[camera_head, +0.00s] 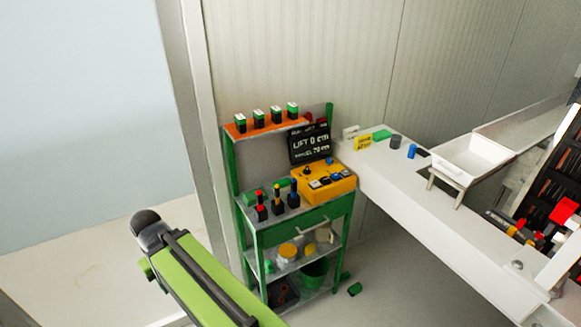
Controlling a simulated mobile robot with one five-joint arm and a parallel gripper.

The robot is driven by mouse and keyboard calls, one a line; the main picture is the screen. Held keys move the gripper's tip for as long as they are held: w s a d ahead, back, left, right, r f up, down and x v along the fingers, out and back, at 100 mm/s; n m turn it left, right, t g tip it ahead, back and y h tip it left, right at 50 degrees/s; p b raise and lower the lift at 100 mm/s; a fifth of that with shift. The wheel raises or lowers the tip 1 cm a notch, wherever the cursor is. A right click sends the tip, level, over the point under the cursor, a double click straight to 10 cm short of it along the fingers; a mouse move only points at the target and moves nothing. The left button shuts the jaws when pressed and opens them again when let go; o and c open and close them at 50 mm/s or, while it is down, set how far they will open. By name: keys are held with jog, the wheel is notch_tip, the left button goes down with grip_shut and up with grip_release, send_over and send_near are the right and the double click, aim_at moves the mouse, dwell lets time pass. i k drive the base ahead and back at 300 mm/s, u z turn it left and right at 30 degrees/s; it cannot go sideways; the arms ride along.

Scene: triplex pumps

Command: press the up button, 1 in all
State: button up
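A black display (310,144) behind the box reads "LIFT 0 cm", with a blurred line below. My green arm link with a dark rounded end shows at the lower left, apart from the cart. My gripper's fingers do not show.
The green cart (255,213) also holds several red- and yellow-topped black tools left of the box. Small green-and-white items stand on its orange top shelf (246,131). A white bench (400,190) with a white tray (470,162) adjoins on the right. A wall stands behind.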

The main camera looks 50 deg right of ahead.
aim_at(315, 183)
jog(key=z, duration=1.65)
jog(key=k, duration=0.9)
jog(key=i, duration=0.9)
jog(key=z, duration=0.05)
